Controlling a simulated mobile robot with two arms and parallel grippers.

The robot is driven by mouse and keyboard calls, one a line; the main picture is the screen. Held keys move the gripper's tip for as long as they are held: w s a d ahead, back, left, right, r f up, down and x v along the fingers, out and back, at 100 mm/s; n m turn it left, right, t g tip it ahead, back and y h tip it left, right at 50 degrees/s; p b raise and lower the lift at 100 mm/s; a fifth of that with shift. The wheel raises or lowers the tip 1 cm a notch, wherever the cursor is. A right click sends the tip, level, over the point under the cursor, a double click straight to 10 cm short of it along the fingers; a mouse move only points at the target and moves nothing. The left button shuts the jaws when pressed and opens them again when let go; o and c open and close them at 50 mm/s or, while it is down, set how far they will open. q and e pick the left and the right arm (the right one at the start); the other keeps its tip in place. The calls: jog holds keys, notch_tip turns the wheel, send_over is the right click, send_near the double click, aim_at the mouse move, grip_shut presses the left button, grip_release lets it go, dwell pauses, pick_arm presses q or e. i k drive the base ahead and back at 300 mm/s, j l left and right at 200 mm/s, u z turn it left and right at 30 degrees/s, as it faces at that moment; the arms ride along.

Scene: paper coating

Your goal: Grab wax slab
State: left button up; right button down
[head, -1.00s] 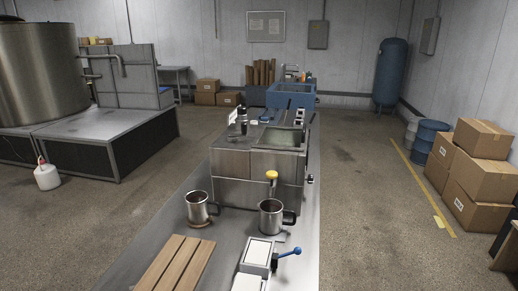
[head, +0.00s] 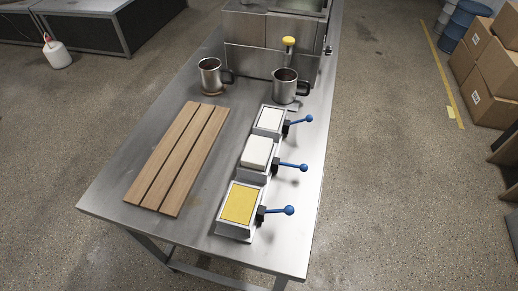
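In the head view, three small metal molds stand in a row along the right side of the steel table. The nearest mold holds a yellow slab (head: 240,204). The middle mold holds a white block (head: 257,152) that stands above its rim. The far mold holds a flat white slab (head: 270,118). I cannot tell from the picture which of these is the wax slab. Each mold has a blue-knobbed lever on its right, the nearest one (head: 289,210) included. Neither gripper is in view.
A slatted wooden rack (head: 178,157) lies left of the molds on the steel table (head: 110,200). Two metal mugs (head: 209,76) stand behind, before a steel tank unit (head: 262,62). Cardboard boxes (head: 492,75) are on the floor at right. The table's near left corner is bare.

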aim_at(256, 154)
jog(key=l+u, duration=0.2)
jog(key=l, duration=0.25)
jog(key=k+l+u, duration=0.2)
jog(key=l, duration=0.25)
jog(key=l+u, duration=0.2)
jog(key=l, duration=0.2)
jog(key=k+l+u, duration=0.2)
jog(key=l, duration=0.2)
